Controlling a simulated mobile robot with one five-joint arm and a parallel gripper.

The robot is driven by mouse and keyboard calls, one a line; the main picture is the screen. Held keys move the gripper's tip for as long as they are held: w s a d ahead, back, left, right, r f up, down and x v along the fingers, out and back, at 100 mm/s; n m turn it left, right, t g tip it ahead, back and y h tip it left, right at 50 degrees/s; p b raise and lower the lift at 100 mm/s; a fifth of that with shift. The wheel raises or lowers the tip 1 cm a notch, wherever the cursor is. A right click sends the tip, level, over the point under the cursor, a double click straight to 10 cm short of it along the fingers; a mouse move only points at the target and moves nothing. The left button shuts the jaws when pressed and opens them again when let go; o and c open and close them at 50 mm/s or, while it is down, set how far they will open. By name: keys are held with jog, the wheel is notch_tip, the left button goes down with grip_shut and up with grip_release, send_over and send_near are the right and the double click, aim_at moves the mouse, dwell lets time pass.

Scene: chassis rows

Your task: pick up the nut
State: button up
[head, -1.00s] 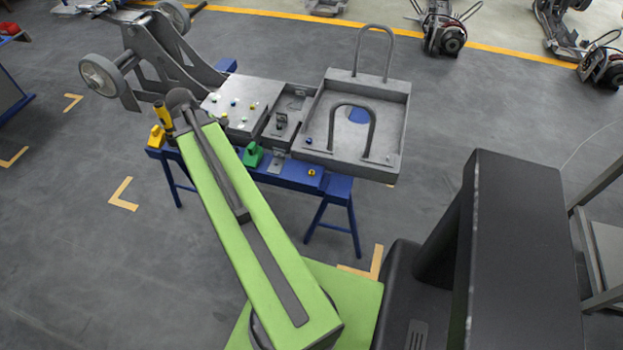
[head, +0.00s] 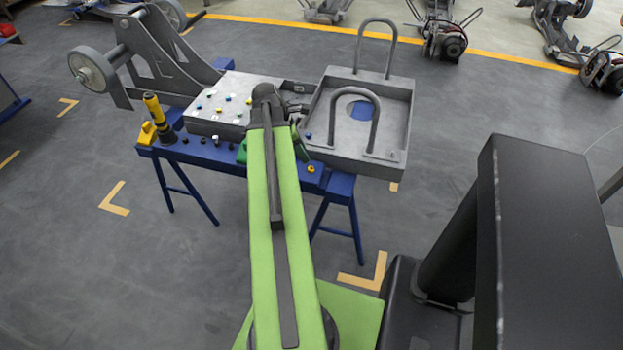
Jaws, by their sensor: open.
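Several small coloured pieces that look like nuts or caps lie on the pale panel (head: 212,112); they are too small to tell apart. A small yellow nut-like piece (head: 311,169) sits on the front of the blue bench, just right of my arm. A small dark blue piece (head: 308,136) lies in the left front corner of the grey tray (head: 395,157). I cannot tell which of these is the nut. My green arm reaches over the bench.
The blue bench (head: 340,186) carries a yellow-and-black tool (head: 158,118), a yellow block (head: 147,133) and a green piece (head: 242,151). Tall grey loops (head: 375,24) rise at the tray. A wheeled grey frame (head: 150,50) stands at left. Floor in front is clear.

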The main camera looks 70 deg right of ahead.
aim_at(313, 169)
jog(key=b+x, duration=0.2)
jog(key=x, duration=0.2)
jog(key=shift+w, duration=0.15)
jog(key=shift+r, duration=0.1)
jog(key=b+x, duration=0.4)
jog(key=x, duration=0.1)
jog(key=shift+w+a+b, duration=0.1)
jog(key=shift+w+b, duration=0.3)
jog(key=shift+s+f, duration=0.1)
jog(key=shift+f, duration=0.25)
jog(key=shift+r, duration=0.2)
grip_shut()
